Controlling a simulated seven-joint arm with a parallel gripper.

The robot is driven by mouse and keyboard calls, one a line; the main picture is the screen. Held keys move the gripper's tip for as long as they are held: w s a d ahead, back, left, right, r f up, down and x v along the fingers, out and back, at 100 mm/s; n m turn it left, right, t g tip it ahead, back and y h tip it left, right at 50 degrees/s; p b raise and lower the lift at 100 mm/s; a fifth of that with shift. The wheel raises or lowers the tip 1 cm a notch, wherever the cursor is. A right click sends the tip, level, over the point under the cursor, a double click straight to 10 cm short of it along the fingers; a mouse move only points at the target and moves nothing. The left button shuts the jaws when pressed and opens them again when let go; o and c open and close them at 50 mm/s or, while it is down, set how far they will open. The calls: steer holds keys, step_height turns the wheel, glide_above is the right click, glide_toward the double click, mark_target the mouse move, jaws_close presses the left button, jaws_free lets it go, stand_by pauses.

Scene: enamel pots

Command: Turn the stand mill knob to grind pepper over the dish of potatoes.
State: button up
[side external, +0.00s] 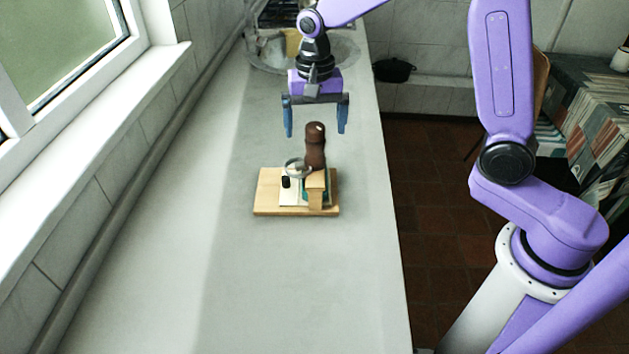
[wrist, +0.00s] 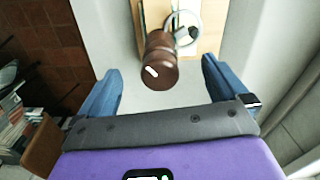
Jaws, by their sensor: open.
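A dark brown wooden mill (side external: 315,146) stands upright at a wooden board (side external: 268,195) on the counter, with a pale mark on its knob. In the wrist view the mill's knob (wrist: 160,72) shows from above, between and ahead of the fingers. My gripper (side external: 315,130) is open and empty, fingers pointing down, just above and behind the mill. The blue fingers also show in the wrist view (wrist: 163,82), apart from the knob on both sides. A light wooden block (side external: 315,188) stands at the mill's front and hides its lower part. I cannot make out a dish of potatoes.
The board also bears a clear round ring or lens (side external: 297,168) and a small black object (side external: 286,182). A sink (side external: 345,52) is at the back of the counter. The front of the counter (side external: 290,290) is clear; a window sill (side external: 90,170) runs along the left.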

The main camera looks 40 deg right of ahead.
steer(key=n, duration=0.5)
steer(key=shift+n, duration=0.3)
steer(key=n, duration=0.4)
steer(key=shift+n, duration=0.3)
steer(key=n, duration=1)
steer(key=c, duration=1.5)
